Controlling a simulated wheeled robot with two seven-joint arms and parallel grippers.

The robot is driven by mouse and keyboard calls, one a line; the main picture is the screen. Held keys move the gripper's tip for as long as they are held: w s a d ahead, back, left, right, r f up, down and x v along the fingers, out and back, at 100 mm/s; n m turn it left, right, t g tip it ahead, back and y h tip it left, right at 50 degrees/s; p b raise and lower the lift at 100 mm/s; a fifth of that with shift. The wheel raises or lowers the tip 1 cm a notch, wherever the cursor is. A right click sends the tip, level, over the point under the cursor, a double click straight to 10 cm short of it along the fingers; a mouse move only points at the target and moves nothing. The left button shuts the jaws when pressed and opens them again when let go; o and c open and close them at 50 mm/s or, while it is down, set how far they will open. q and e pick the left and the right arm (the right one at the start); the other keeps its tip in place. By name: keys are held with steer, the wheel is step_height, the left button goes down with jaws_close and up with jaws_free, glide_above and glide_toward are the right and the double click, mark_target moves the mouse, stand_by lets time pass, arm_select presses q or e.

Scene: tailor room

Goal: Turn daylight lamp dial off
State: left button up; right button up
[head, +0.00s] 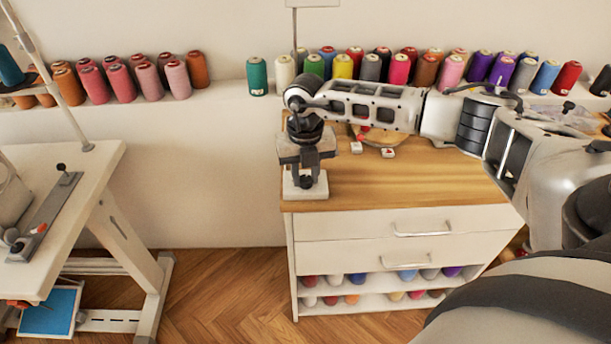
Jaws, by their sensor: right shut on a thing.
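The daylight lamp stands at the left end of the wooden cabinet top. Its white base (291,189) carries a dark dial (306,182) on its front part. A thin lamp stem (295,28) rises behind my arm to a pale lamp head (314,3), cut off by the top edge. My right gripper (305,171) points straight down over the base and is shut on the dial. The gripper hides the upper part of the dial and much of the base. The dial's setting cannot be read. My left gripper is out of view.
The wooden cabinet top (430,185) is clear in front. A round wooden thing (378,138) and small white pieces (356,147) lie behind, under my right arm. Several thread spools line the wall ledge (222,99). A white sewing table (75,160) stands left, with free floor between.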

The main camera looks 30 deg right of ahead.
steer(key=shift+n+b, duration=0.35)
steer(key=shift+n, duration=0.65)
steer(key=shift+n+b, duration=0.35)
steer(key=shift+n, duration=0.55)
steer(key=n+b, duration=0.2)
steer(key=n, duration=0.2)
steer(key=shift+w+n, duration=0.1)
steer(key=shift+n, duration=0.2)
steer(key=shift+n+b, duration=0.3)
steer(key=shift+n, duration=0.5)
steer(key=n+b, duration=0.1)
steer(key=n, duration=0.1)
steer(key=shift+n, duration=1)
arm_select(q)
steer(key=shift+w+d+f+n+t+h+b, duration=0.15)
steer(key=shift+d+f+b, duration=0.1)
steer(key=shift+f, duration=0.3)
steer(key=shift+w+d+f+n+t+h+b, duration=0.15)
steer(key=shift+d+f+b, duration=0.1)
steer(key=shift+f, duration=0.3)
arm_select(e)
steer(key=shift+r+n, duration=0.1)
steer(key=shift+n, duration=0.7)
